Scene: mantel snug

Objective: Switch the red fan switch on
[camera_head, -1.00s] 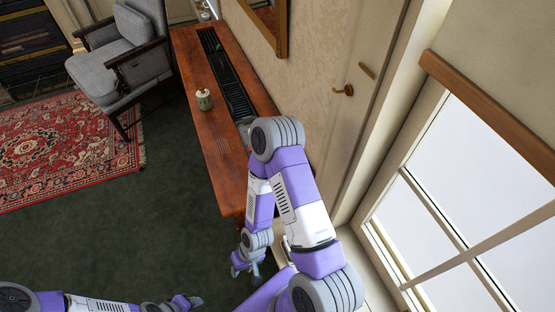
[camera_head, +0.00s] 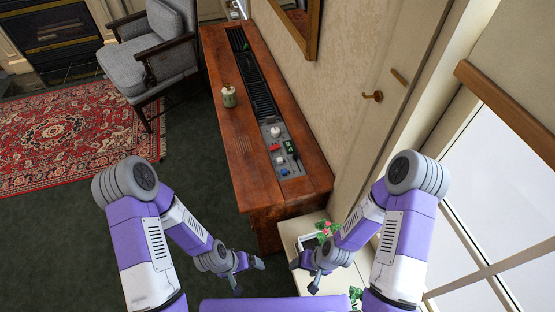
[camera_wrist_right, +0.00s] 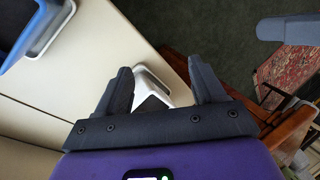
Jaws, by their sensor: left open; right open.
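A small red switch (camera_head: 275,147) sits on the grey control panel (camera_head: 297,168) set into the top of the wooden console (camera_head: 255,185). It is too small to tell which way it is set. My left gripper (camera_head: 248,274) is open and empty, in front of the console's near end and apart from the panel. My right gripper (camera_head: 304,275) is open over the cream cabinet at the console's near end, also apart from the panel. In the right wrist view its open fingers (camera_wrist_right: 163,85) show with a white handle-like piece (camera_wrist_right: 152,88) beyond them.
A green jar (camera_head: 228,97) stands on the console. Pink flowers (camera_head: 327,230) stand on the cream cabinet (camera_head: 292,232). A wall and door border the right side.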

